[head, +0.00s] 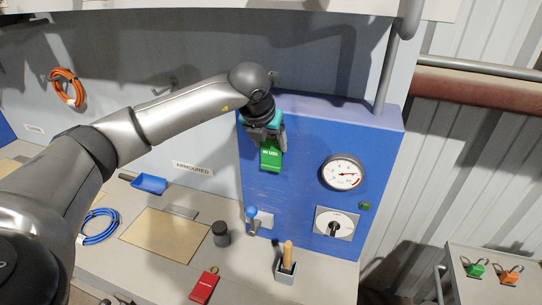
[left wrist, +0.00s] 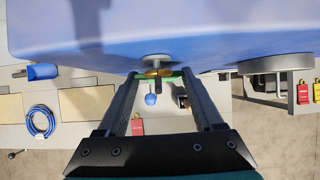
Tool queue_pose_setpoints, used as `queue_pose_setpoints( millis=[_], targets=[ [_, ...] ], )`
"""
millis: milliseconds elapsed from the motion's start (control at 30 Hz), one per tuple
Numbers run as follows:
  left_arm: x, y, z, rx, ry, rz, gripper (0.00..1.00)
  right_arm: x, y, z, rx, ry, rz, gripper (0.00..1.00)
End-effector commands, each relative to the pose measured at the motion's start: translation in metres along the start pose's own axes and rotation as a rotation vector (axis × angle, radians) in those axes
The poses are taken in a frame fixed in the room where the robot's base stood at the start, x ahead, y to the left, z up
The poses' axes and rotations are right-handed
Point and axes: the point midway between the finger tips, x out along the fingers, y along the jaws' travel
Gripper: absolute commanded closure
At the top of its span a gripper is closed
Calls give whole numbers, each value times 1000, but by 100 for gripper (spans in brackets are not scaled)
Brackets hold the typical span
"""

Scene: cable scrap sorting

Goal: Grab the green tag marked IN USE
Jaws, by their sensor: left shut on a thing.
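The green tag marked IN USE (head: 271,157) is at the upper left of the blue panel (head: 300,185) in the head view, its lettered face towards me. My left gripper (head: 264,138) is shut on its upper part. In the left wrist view, my left gripper (left wrist: 160,79) has its fingertips either side of the tag, and the green tag (left wrist: 172,79) shows as a thin strip. A round pale peg (left wrist: 155,61) with a brass-coloured part is right by it. I cannot tell whether the tag touches the peg. My right gripper is out of view.
The panel carries a gauge (head: 343,172), a rotary switch (head: 336,225) and a blue-knobbed lever (head: 252,213). A holder (head: 285,270) with a wooden-handled tool, a dark pot (head: 221,236) and a red tag (head: 204,288) stand or lie on the bench below. A side table (head: 470,256) is at right.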

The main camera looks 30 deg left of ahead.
Motion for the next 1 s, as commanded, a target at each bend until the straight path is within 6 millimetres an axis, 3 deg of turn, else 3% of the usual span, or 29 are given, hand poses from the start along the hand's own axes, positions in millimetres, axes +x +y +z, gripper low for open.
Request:
queue_pose_setpoints(
  millis=[67, 467, 1000],
  targets=[
    [0, 0, 0, 0, 0, 0, 54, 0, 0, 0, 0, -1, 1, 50],
    [0, 0, 0, 0, 0, 0, 99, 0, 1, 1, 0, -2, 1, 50],
    [-3, 0, 2, 0, -1, -1, 100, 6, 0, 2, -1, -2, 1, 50]
  ],
)
